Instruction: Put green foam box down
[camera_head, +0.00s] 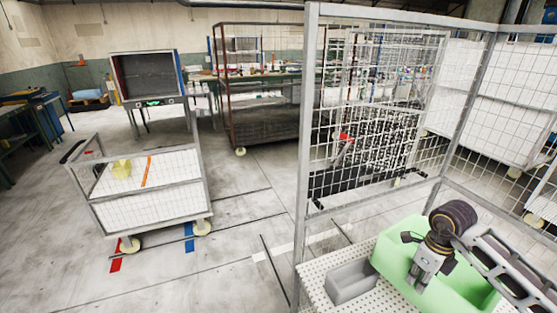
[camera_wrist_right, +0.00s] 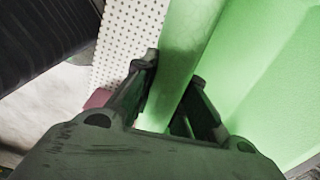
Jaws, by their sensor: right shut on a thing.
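The green foam box (camera_head: 392,258) is at the lower right of the head view, over or on a white perforated table (camera_head: 313,274). I cannot tell whether its underside touches the table. My right gripper (camera_head: 424,278) reaches in from the right and is shut on the box's wall. In the right wrist view the two fingers (camera_wrist_right: 173,72) straddle the green wall, and the box's inside (camera_wrist_right: 265,75) spreads to the right. My left gripper is not in view.
A grey open bin (camera_head: 352,284) stands on the table just left of the green box. A wire-mesh fence with a metal post (camera_head: 303,150) rises behind the table. A mesh cart (camera_head: 150,205) stands on the floor at the left, with open floor between.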

